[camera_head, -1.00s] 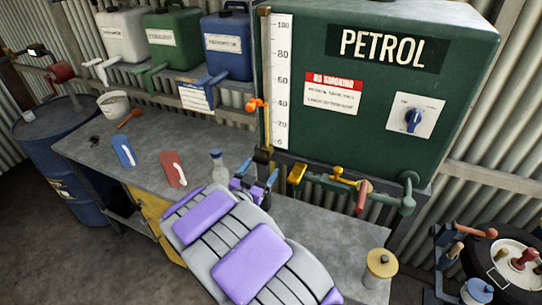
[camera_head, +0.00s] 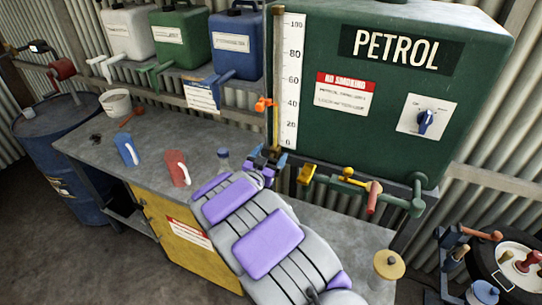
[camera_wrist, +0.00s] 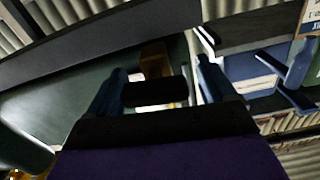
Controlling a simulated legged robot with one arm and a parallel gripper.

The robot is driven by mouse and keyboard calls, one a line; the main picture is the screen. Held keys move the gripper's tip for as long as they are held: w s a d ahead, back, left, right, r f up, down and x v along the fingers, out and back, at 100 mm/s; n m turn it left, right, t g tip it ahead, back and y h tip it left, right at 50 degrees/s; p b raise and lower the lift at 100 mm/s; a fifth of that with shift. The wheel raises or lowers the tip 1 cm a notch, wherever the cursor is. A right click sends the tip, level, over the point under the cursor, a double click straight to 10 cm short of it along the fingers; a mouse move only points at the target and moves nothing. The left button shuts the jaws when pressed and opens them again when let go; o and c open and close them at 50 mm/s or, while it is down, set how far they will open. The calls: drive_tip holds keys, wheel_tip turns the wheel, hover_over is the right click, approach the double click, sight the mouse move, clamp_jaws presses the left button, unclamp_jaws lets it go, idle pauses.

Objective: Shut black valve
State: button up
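In the head view, my gripper (camera_head: 265,160) is at the foot of the level gauge on the green petrol tank (camera_head: 400,80). In the wrist view, my gripper (camera_wrist: 158,88) has its two blue fingers apart. A short black handle (camera_wrist: 155,94), apparently the black valve's, lies between them, in front of a brass fitting (camera_wrist: 154,58). A gap shows on the handle's right side; I cannot tell whether the left finger touches it. In the head view, my gripper hides the black valve.
A bottle (camera_head: 223,160), a red jug (camera_head: 176,168) and a blue jug (camera_head: 127,149) stand on the bench (camera_head: 80,143).

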drive_tip(key=shift+a+f, duration=0.1)
drive_tip(key=shift+a, duration=0.3)
drive_tip(key=shift+c, duration=1.4)
drive_tip(key=shift+d+r, duration=0.2)
drive_tip(key=shift+d, duration=0.4)
drive_tip(key=c, duration=0.3)
drive_tip(key=shift+c, duration=1.3)
drive_tip(key=shift+a, duration=0.1)
drive_tip(key=shift+n+p, duration=0.5)
drive_tip(key=shift+p, duration=0.65)
drive_tip(key=shift+f, duration=0.1)
drive_tip(key=o, duration=1)
drive_tip(key=shift+a+f, duration=0.1)
drive_tip(key=shift+c, duration=0.2)
